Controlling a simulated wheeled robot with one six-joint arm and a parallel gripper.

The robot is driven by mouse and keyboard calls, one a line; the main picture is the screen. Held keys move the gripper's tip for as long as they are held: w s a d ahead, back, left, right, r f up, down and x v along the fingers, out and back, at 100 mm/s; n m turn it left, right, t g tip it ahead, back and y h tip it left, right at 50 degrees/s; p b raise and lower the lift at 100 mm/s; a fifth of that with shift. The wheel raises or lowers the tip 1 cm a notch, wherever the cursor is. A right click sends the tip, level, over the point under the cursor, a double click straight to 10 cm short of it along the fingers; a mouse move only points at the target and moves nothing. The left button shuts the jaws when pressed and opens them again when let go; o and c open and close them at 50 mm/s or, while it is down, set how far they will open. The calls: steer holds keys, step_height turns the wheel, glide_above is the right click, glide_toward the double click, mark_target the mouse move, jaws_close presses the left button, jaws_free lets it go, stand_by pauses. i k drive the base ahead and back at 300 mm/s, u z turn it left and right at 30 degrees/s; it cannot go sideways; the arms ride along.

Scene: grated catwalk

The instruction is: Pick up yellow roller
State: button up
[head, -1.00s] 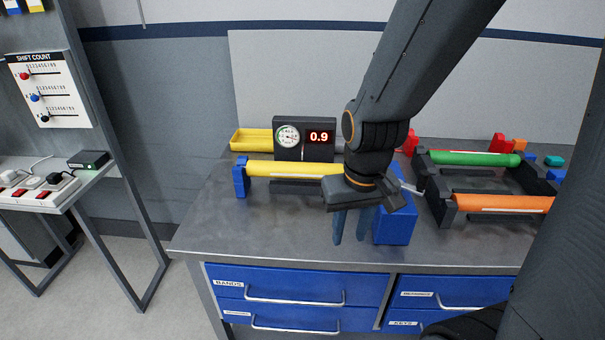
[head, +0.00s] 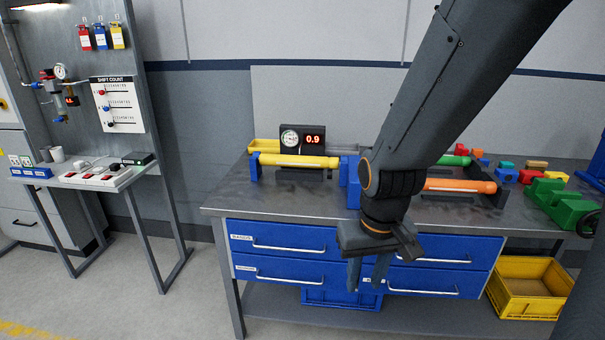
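The yellow roller (head: 300,160) lies level across two blue supports on the grey workbench, in front of a dark gauge box. Both its ends rest at the blue blocks (head: 254,168). My gripper (head: 367,275) hangs pointing down in front of the bench's drawers, to the right of and nearer than the roller. Its two fingers show a gap between them and nothing is seen in it. The roller is not touched by my gripper.
The gauge box (head: 302,139) reads 0.9 behind the roller. An orange roller (head: 460,186) and a green roller (head: 453,160) lie in a dark rack to the right. Green blocks (head: 562,205) stand farther right. A yellow crate (head: 530,288) sits low at right. Bare benchtop (head: 290,200) lies before the roller.

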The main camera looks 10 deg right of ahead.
mark_target(314, 161)
steer(key=z, duration=0.2)
steer(key=i, duration=1.35)
steer(key=u, duration=0.05)
